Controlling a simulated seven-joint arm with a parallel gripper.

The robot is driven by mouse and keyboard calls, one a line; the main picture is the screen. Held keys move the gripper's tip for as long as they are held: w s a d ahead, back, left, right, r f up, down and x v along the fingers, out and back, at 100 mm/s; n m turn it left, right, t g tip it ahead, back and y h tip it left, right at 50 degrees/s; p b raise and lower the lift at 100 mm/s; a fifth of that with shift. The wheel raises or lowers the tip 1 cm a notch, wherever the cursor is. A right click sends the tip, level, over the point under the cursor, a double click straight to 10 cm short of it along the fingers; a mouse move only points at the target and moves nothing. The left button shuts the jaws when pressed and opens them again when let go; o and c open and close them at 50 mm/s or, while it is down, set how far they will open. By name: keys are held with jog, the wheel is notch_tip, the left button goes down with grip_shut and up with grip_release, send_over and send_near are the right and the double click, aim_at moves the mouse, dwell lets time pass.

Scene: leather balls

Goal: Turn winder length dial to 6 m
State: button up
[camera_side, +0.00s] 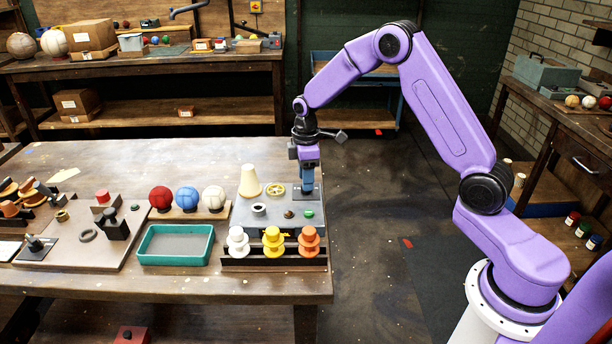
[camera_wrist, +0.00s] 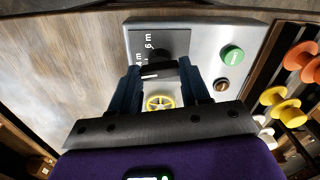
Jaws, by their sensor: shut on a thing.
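The winder is a grey box (camera_side: 236,213) at the right end of the bench in the side view. Its grey top panel (camera_wrist: 205,38) fills the upper middle of the wrist view. The black length dial (camera_wrist: 171,70) sits on a dark label plate with white markings, partly readable with an "m", seen turned over. A white mark shows on the dial's near left side. My gripper (camera_side: 307,190) points down at the panel's back right corner. In the wrist view its fingers (camera_wrist: 165,76) are shut on the dial, one on each side.
A green button (camera_wrist: 232,55) and a brown button (camera_wrist: 221,85) are beside the dial. A yellow handwheel (camera_side: 276,189) and cream cone (camera_side: 249,182) stand on the winder. White, yellow and orange spools (camera_side: 272,242) line its front. A teal tray (camera_side: 145,258) lies left.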

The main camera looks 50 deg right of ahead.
jog(key=m, duration=1.3)
jog(key=shift+m, duration=0.4)
dwell(0.4)
jog(key=o, duration=1.1)
jog(key=shift+c, duration=0.2)
jog(key=shift+r, duration=0.1)
notch_tip(320, 180, up, 17)
jog(key=shift+r, duration=0.15)
